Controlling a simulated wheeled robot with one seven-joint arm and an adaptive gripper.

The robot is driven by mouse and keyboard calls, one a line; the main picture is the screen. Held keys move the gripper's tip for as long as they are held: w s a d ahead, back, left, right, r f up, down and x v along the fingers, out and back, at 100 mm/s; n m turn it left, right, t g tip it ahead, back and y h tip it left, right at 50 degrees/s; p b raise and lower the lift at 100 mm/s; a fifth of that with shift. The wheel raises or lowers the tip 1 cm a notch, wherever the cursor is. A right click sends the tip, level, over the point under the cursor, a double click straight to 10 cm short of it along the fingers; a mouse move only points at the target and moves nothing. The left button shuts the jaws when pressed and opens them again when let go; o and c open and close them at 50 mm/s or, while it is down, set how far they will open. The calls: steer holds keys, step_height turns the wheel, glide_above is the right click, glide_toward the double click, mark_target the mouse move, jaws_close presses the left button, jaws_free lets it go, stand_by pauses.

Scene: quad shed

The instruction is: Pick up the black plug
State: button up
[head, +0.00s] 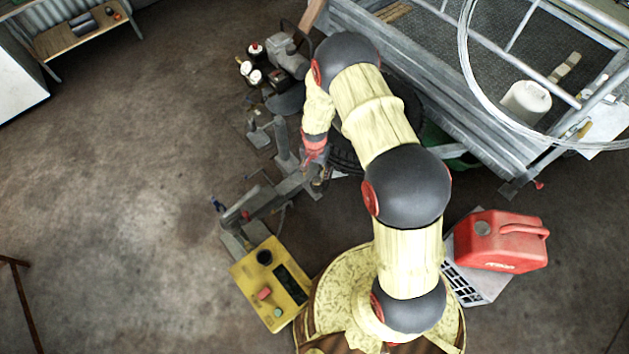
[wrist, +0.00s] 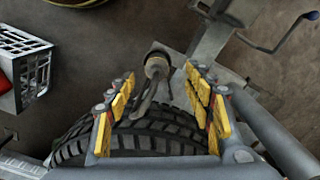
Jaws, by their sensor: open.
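My gripper (wrist: 160,80) is open, its yellow-padded fingers spread left and right in the wrist view. In the head view my gripper (head: 319,172) points down beside the grey metal post and frame; the plug cannot be made out there.
A black tyre (wrist: 150,136) lies below the fingers. Grey metal frame bars (head: 284,150) stand close by. The yellow box (head: 250,277) is near my base. A red fuel can (head: 500,240) sits on a pale crate (head: 463,262). The trailer (head: 440,100) is at upper right. Open floor lies left.

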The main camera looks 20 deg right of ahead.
mark_target(315, 180)
steer(key=f, duration=0.3)
steer(key=shift+s+a+f+b, duration=0.1)
steer(key=shift+a+f+b, duration=0.15)
steer(key=shift+b, duration=0.15)
steer(key=f, duration=0.1)
steer(key=f+b, duration=0.1)
steer(key=f, duration=0.2)
steer(key=shift+s+d+f+b, duration=0.1)
steer(key=shift+d+f+b, duration=0.2)
steer(key=shift+f+b, duration=0.1)
steer(key=shift+r, duration=0.1)
steer(key=c, duration=0.3)
steer(key=c, duration=1)
